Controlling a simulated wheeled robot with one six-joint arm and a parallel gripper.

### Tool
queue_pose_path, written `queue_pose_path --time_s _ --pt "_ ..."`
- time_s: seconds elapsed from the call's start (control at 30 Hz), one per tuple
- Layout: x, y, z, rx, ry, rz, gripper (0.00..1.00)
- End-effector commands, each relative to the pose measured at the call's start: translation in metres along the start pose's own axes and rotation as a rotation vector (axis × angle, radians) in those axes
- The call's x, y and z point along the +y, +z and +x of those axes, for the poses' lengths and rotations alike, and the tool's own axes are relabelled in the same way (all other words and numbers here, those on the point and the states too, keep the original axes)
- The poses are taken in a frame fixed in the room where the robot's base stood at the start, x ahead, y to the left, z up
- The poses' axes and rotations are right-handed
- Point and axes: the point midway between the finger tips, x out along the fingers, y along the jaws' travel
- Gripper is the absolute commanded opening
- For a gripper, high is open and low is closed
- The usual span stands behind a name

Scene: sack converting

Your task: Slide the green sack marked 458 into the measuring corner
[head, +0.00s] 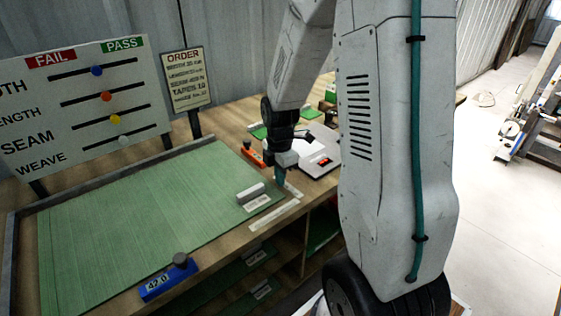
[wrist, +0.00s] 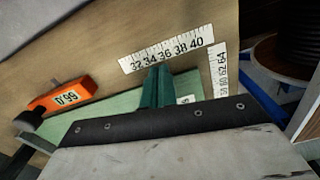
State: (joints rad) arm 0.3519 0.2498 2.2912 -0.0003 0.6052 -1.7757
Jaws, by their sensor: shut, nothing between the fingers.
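A large green sack (head: 130,225) lies flat on the bench, its right end near two white ruler strips. Its white label (head: 257,203) is too small to read in the head view. In the wrist view green cloth (wrist: 105,112) lies under my gripper, with a label (wrist: 187,100) partly hidden. The measuring corner shows as one ruler (wrist: 167,48) and a second ruler (wrist: 218,72) at an angle to it. My gripper (head: 280,180) is shut and empty, its teal fingers (wrist: 158,88) pointing down at the sack's right end. Whether they touch it I cannot tell.
A grey block (head: 250,193) lies on the sack near its label. An orange numbered block (head: 253,153) and a blue one (head: 169,279) sit at the sack's edges. A FAIL/PASS board (head: 85,105) and an order sign (head: 187,79) stand behind. A pale scale-like plate (head: 318,155) lies right.

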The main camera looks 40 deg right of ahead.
Motion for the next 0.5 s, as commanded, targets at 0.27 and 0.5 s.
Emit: queue_pose_path --time_s 0.27,0.5 --pt "0.001 -0.034 -0.004 -0.001 0.005 -0.005 0.00" --pt "0.001 -0.037 -0.004 -0.001 0.005 -0.002 0.00"
